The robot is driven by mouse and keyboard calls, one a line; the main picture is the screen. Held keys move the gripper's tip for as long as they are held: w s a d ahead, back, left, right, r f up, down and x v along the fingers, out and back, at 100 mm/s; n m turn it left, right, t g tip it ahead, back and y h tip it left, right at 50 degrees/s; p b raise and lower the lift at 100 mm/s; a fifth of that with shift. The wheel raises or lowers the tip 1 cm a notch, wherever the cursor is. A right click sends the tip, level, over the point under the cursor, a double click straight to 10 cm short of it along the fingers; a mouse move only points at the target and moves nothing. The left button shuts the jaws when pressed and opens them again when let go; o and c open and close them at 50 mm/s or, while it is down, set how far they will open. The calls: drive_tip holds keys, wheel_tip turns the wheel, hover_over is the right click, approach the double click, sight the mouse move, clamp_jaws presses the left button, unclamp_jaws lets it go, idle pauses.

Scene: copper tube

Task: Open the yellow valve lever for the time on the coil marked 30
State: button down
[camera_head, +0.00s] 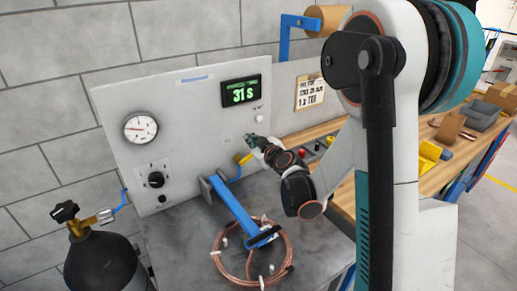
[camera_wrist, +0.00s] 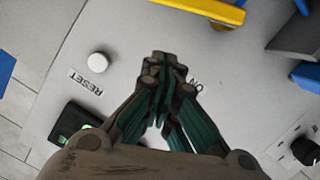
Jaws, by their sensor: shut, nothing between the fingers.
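The yellow valve lever (camera_head: 243,158) is on the grey panel, at the end of a blue hose. It also shows at the top of the wrist view (camera_wrist: 205,12), lying across the panel. My gripper (camera_head: 252,139) is just above and right of the lever, close to the panel. In the wrist view my gripper (camera_wrist: 163,72) is shut and empty, its tips by an "ON" label, apart from the lever. The copper coil (camera_head: 219,242) lies on the bench under the blue arm. No 30 is readable on it. The display (camera_head: 240,93) reads 31 S.
A white RESET button (camera_wrist: 97,63) is beside the gripper. The panel also holds a gauge (camera_head: 141,127) and a black knob (camera_head: 156,180). A dark cylinder (camera_head: 100,266) stands at lower left. The blue arm (camera_head: 232,205) juts out over the bench.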

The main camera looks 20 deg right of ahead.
drive_tip(key=f, duration=0.1)
drive_tip(key=d+f+b, duration=0.1)
drive_tip(key=w+f, duration=0.1)
drive_tip(key=shift+w+d+f, duration=0.1)
drive_tip(key=shift+d+f, duration=0.2)
drive_tip(key=shift+f, duration=0.05)
drive_tip(key=d+f+m+b, duration=0.1)
drive_tip(key=f+m+b, duration=0.1)
drive_tip(key=d+m+y+b, duration=0.1)
drive_tip(key=shift+w+d+f+b, duration=0.25)
drive_tip(key=shift+d+f+b, duration=0.05)
drive_tip(key=shift+f, duration=0.1)
drive_tip(key=shift+r, duration=0.1)
